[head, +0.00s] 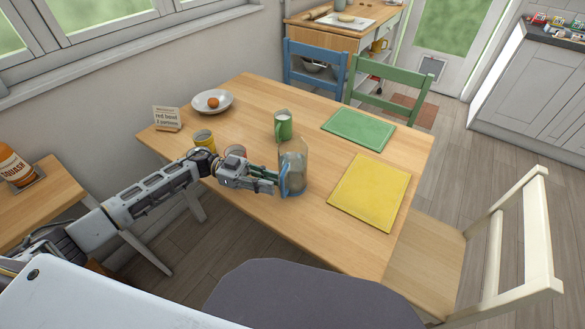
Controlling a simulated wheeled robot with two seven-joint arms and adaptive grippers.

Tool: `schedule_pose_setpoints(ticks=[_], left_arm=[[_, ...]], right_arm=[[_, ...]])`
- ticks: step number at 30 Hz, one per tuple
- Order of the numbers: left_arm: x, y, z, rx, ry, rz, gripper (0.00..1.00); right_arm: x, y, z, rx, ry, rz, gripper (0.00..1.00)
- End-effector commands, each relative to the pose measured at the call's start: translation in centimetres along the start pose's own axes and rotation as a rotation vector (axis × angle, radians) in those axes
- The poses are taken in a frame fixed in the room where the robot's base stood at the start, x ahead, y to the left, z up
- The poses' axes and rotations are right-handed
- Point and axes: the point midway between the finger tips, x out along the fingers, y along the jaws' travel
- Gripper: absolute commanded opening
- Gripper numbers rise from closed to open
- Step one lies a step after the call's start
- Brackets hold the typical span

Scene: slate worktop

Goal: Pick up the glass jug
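The glass jug (295,155) stands upright near the front edge of the wooden table (250,105). It is clear, with a blue handle (284,182) facing my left arm. My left gripper (276,180) comes in from the left, level with the handle. Its fingertips are at or very close to the handle and partly overlap it in this view. Whether they close on it is too small to tell. My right gripper is not in view.
A yellow cup (204,139) and an orange-red cup (235,151) are close to my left forearm. A yellow mat (368,192) and green mat (358,129) lie right. A plate (212,107) with fruit and a small sign (166,118) are back left.

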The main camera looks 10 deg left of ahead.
Motion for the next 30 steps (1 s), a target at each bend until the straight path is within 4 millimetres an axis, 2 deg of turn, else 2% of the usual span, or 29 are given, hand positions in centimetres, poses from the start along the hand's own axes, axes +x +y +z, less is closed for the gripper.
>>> schedule_pose_setpoints(ticks=[6, 12, 28, 30], left_arm=[[2.5, -0.1, -0.1, 0.001, 0.004, 0.002, 0.21], [4.2, -0.1, 0.0, 0.0, 0.002, 0.001, 0.21], [4.4, -0.1, 0.0, 0.0, 0.0, 0.0, 0.21], [4.4, -0.1, 0.0, 0.0, 0.0, 0.0, 0.12]], right_arm=[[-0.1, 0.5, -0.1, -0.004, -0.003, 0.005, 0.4], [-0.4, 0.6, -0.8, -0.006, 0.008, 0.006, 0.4], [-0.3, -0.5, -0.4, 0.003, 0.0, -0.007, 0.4], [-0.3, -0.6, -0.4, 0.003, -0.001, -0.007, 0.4]])
